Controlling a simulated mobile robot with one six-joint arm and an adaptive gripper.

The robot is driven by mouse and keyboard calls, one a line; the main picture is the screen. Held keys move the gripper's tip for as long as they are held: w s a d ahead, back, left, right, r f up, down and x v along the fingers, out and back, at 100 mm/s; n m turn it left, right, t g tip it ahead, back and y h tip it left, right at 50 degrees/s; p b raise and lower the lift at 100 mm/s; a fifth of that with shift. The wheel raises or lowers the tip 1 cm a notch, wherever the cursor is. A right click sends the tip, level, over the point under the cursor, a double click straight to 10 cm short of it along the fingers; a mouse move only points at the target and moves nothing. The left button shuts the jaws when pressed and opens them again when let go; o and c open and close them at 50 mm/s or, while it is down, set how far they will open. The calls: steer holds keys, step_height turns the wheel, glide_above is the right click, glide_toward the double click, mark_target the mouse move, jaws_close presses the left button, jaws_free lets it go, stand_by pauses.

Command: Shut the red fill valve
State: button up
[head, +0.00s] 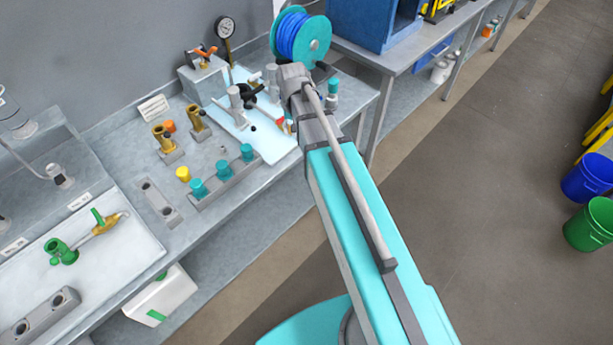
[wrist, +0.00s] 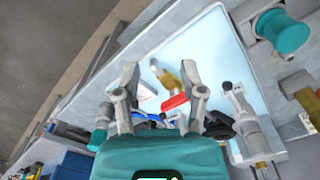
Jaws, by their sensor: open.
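In the wrist view a red handle (wrist: 174,103) sits on a small brass valve body (wrist: 165,78) over a pale board (wrist: 215,50). The handle lies at an angle across the picture, next to a whitish piece. My gripper (wrist: 160,71) is open, with one finger to each side of the valve. No contact between finger and handle shows. In the head view only a small bit of the red handle (head: 281,120) shows beside my arm, on the pale board (head: 229,121). My gripper is mostly hidden behind the arm there.
A grey upright fitting with a black knob (head: 235,100) stands left of the valve. A teal-topped post (head: 332,88) stands to its right. A rack of teal knobs (head: 224,177), brass fittings (head: 165,139), a gauge (head: 226,29) and a blue spool (head: 297,35) are nearby.

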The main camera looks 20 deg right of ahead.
steer(key=s+f+n+b, duration=0.1)
steer(key=s+f+b, duration=0.5)
steer(key=s, duration=0.6)
steer(key=shift+s+f+n, duration=0.25)
steer(key=shift+f+n, duration=0.05)
steer(key=shift+d, duration=0.1)
stand_by(1.1)
